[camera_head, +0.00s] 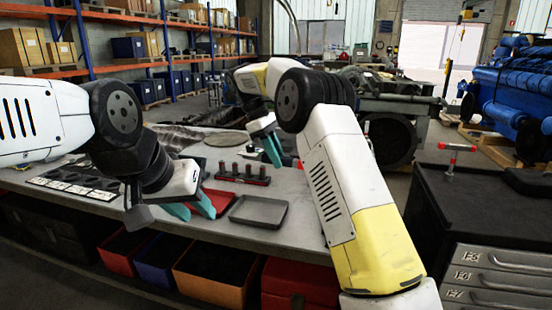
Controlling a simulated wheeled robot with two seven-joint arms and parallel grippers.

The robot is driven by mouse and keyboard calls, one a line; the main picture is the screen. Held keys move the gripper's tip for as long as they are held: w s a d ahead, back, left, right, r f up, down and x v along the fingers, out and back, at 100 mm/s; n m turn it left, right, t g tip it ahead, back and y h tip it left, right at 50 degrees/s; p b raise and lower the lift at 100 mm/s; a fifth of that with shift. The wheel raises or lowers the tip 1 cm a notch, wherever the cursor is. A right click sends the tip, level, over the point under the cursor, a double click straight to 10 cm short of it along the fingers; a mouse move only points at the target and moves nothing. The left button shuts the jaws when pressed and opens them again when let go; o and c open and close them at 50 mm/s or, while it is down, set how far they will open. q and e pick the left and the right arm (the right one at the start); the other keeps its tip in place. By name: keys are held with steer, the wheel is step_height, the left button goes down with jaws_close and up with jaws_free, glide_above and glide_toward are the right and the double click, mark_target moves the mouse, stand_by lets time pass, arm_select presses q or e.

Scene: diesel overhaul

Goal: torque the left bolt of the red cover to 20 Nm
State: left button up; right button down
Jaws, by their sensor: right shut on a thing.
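My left gripper (192,210) hangs over the front of the grey bench, its teal fingers apart and nothing seen between them. A flat red piece (222,200) lies on the bench just behind and beside those fingers, partly hidden by them. I cannot tell whether it is the red cover, and no bolt can be made out. My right gripper (272,149) is further back over the bench, beyond the rack of dark sockets, pointing down. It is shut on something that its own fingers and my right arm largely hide.
On the bench (292,191) are a dark rack of upright pieces (243,175), an empty grey tray (258,212) and flat plates (75,184) at left. A red-handled tool (456,148) stands on the black drawer cabinet (490,210) at right. Open bins (215,272) sit under the bench.

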steer(key=shift+w+d, duration=0.15)
steer(key=shift+w, duration=0.2)
steer(key=shift+w+d+m, duration=0.1)
steer(key=shift+w+m, duration=0.05)
steer(key=shift+m, duration=0.15)
steer(key=shift+w+d+r, duration=0.1)
steer(key=shift+w+d, duration=0.05)
steer(key=shift+w, duration=0.05)
steer(key=s, duration=0.1)
steer(key=s+a+n, duration=0.1)
steer(key=shift+s+a+n, duration=0.1)
steer(key=shift+s+n, duration=0.2)
stand_by(0.3)
steer(key=shift+s+a+n+t+h, duration=0.2)
steer(key=shift+s+n+t, duration=0.25)
steer(key=shift+s, duration=0.3)
steer(key=shift+s+a+n+t+h, duration=0.15)
steer(key=shift+s+n+t, duration=0.1)
steer(key=shift+s+n, duration=0.4)
